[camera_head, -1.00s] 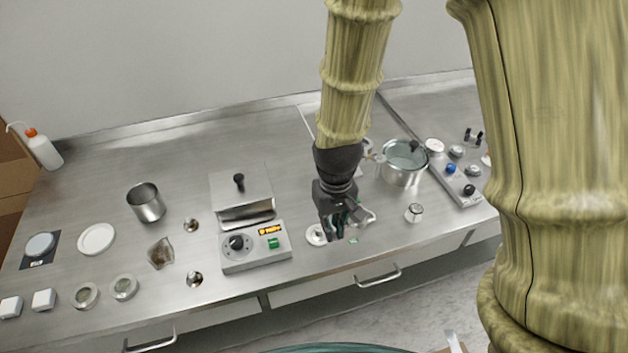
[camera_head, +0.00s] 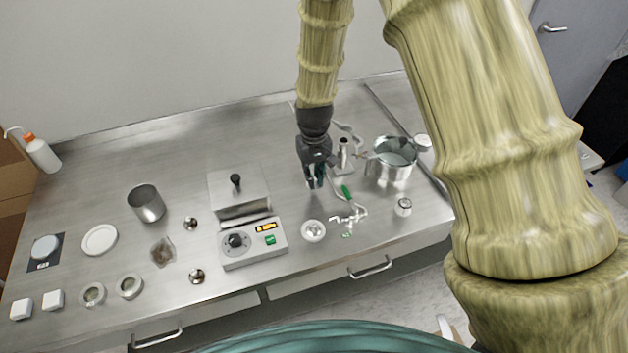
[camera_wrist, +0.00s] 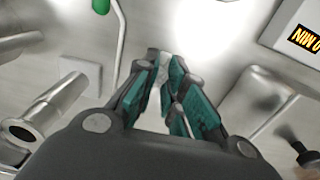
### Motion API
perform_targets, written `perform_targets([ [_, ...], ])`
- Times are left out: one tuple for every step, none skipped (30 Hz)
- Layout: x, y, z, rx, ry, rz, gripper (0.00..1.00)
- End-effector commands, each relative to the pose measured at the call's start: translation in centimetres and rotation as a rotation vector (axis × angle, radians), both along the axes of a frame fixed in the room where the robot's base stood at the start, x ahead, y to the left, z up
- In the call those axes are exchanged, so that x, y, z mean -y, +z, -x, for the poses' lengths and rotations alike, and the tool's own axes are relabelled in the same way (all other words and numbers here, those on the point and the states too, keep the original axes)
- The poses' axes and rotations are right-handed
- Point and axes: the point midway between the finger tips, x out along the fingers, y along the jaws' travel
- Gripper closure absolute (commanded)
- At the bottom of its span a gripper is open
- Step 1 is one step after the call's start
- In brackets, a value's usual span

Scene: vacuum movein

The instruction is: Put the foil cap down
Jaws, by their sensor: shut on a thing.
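My gripper (camera_head: 315,182) is over the steel bench, to the right of the lidded water bath and left of the metal stand, pointing down. In the wrist view its teal-padded fingers (camera_wrist: 168,88) are close together. They are shut on the foil cap, which is mostly hidden; only a pale sliver shows between the pads. I cannot make out the cap in the head view.
The lidded bath (camera_head: 238,190) with its control box (camera_head: 252,243) stands left of my gripper. A white dish (camera_head: 313,231), white tubing with a green clip (camera_head: 346,192), a steel pot (camera_head: 391,165) and a small jar (camera_head: 403,207) lie to the right or in front.

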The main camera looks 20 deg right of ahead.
Motion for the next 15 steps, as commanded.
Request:
perform_targets([
  [0.0,0.0,-0.2,-0.001,0.0,0.0,0.97],
  [0.0,-0.1,-0.2,-0.001,0.0,0.0,0.97],
  [0.0,-0.2,-0.2,-0.001,0.0,0.0,0.97],
  [0.0,-0.3,-0.2,-0.002,0.0,0.0,0.97],
  [0.0,-0.4,-0.2,-0.002,0.0,0.0,0.97],
  [0.0,-0.6,-0.2,-0.002,0.0,0.0,0.97],
  [0.0,-0.8,-0.2,-0.002,0.0,0.0,0.97],
  [0.0,-1.0,-0.1,-0.003,0.0,0.0,0.97],
  [0.0,-1.3,-0.1,-0.004,0.0,0.0,0.97],
  [0.0,-1.6,-0.1,-0.004,0.0,0.0,0.97],
  [0.0,-1.9,-0.1,-0.003,0.0,0.0,0.97],
  [0.0,-2.2,-0.1,-0.003,0.0,0.0,0.97],
  [0.0,-2.5,-0.1,-0.003,0.001,0.0,0.97],
  [0.0,-2.8,-0.1,-0.003,0.001,0.0,0.97],
  [0.0,-3.1,-0.2,-0.002,0.001,0.0,0.97],
])
